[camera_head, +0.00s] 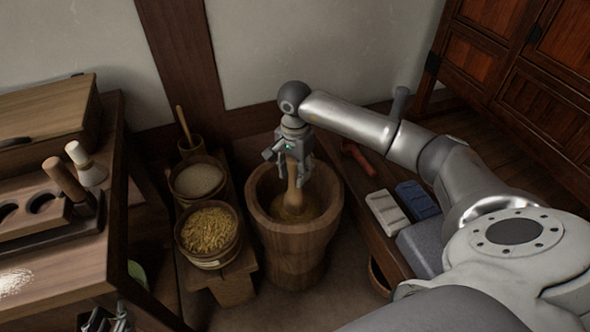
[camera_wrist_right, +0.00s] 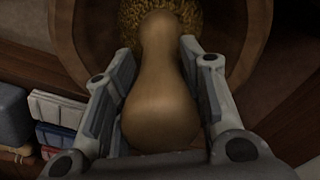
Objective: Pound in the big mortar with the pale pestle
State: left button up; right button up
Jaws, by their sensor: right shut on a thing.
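The big mortar (camera_head: 292,255) is a deep wooden vessel standing on the floor, with golden grain in its bottom. My right gripper (camera_head: 293,168) is above its mouth, shut on the pale pestle (camera_head: 292,188). The pestle hangs nearly upright inside the mortar, its lower end at or close to the grain; contact is unclear. In the right wrist view the pestle (camera_wrist_right: 160,110) lies between both fingers and points at the grain (camera_wrist_right: 130,18). My left gripper (camera_head: 108,318) shows only partly at the bottom left edge, and its fingers are too dark to judge.
A bowl of golden grain (camera_head: 209,230) and a bowl of pale meal (camera_head: 198,180) stand on a low bench left of the mortar. A table (camera_head: 70,285) at left bears a rack with a brown-handled tool (camera_head: 64,180). A bench right of the mortar holds boxes (camera_head: 387,212).

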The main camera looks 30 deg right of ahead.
aim_at(108, 300)
pick_arm(q)
jog(key=shift+w+d+r+t, duration=0.15)
jog(key=shift+w+r+t, duration=0.1)
jog(key=shift+t, duration=0.15)
pick_arm(e)
jog(key=shift+f, duration=0.15)
